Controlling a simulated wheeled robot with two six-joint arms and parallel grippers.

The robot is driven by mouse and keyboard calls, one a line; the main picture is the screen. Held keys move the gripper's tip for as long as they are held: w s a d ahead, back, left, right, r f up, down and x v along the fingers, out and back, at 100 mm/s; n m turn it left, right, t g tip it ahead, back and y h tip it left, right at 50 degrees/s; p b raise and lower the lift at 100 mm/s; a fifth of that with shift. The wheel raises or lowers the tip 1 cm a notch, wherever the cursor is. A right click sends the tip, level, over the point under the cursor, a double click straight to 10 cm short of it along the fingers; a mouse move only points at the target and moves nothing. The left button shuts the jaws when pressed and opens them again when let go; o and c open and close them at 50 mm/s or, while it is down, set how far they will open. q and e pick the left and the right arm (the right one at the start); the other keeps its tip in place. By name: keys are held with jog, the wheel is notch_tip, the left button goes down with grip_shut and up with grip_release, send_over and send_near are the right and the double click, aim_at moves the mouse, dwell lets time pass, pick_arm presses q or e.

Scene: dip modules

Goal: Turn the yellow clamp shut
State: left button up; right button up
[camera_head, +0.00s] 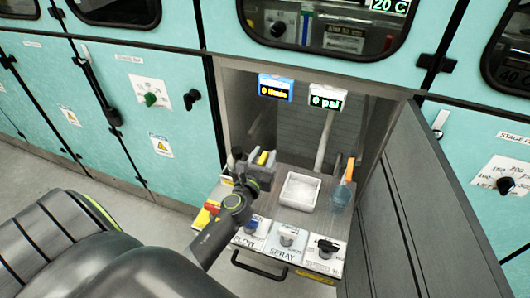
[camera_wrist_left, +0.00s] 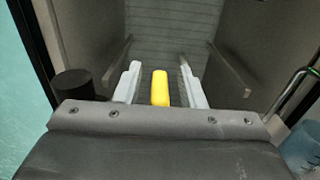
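The yellow clamp (camera_head: 263,157) shows as a small upright yellow piece at the back left of the work shelf. In the left wrist view the yellow clamp (camera_wrist_left: 160,88) stands between my two pale fingers, with a gap on each side. My left gripper (camera_head: 264,158) is open around it; in the wrist view the open left gripper (camera_wrist_left: 161,86) points into the recess. The clamp's lower part is hidden behind the gripper body. My right gripper is in neither view.
A white tray (camera_head: 299,191) sits right of the gripper, with a blue cup (camera_head: 340,197) beyond it. Knobs marked FLOW, SPRAY and SPEED line the front panel (camera_head: 286,240). A grey open door (camera_head: 428,200) bounds the right side. Recess walls stand close around the gripper.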

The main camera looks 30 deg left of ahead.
pick_arm(q)
jog(key=shift+w+a, duration=0.15)
jog(key=shift+w, duration=0.5)
grip_shut()
